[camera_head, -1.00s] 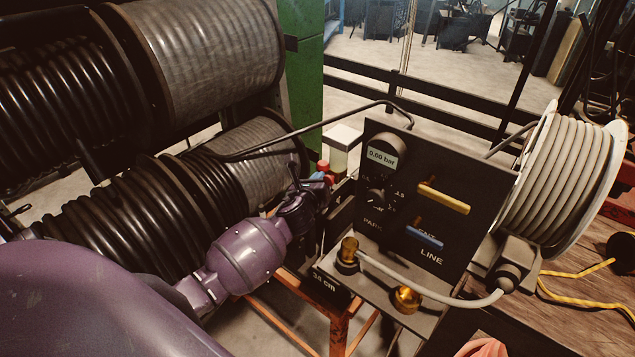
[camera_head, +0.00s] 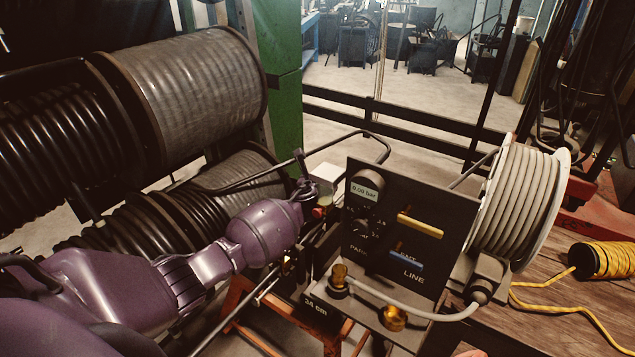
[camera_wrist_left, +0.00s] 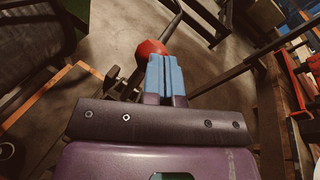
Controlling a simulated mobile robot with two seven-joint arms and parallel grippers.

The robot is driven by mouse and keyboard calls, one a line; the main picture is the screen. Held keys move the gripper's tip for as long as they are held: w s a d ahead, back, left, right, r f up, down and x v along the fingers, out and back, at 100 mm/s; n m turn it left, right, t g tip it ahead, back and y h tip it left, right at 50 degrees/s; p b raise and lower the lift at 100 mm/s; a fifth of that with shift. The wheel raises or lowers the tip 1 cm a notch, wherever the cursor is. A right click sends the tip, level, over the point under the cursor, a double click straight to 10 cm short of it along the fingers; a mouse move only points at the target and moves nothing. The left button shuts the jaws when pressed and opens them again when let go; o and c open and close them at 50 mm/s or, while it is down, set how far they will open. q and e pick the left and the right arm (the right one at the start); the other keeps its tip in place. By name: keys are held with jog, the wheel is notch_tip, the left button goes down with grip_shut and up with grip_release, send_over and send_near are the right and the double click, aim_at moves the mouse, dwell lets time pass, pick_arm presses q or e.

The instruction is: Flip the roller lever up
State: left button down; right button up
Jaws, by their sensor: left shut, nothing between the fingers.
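A red knob (camera_wrist_left: 150,48) shows in the left wrist view, with a dark rod running up beyond it. It may be the end of the roller lever; I cannot tell the lever's angle. My left gripper's blue fingers (camera_wrist_left: 165,76) are shut and empty, close beside the knob; I cannot tell whether they touch it. In the head view a small red part (camera_head: 319,212) shows between my left wrist and the black control panel (camera_head: 385,270). My left fingers are mostly hidden there.
The panel carries a 0.00 bar display (camera_head: 365,190), a yellow handle (camera_head: 420,227), a blue handle (camera_head: 406,263) and brass fittings (camera_head: 392,318). Large hose reels (camera_head: 190,90) stand on the left. A pale hose reel (camera_head: 525,205) and wooden bench (camera_head: 560,295) stand on the right.

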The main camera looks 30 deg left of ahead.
pick_arm(q)
jog(key=shift+w+r, duration=0.2)
jog(key=shift+w, duration=0.3)
pick_arm(e)
jog(key=shift+r, duration=0.1)
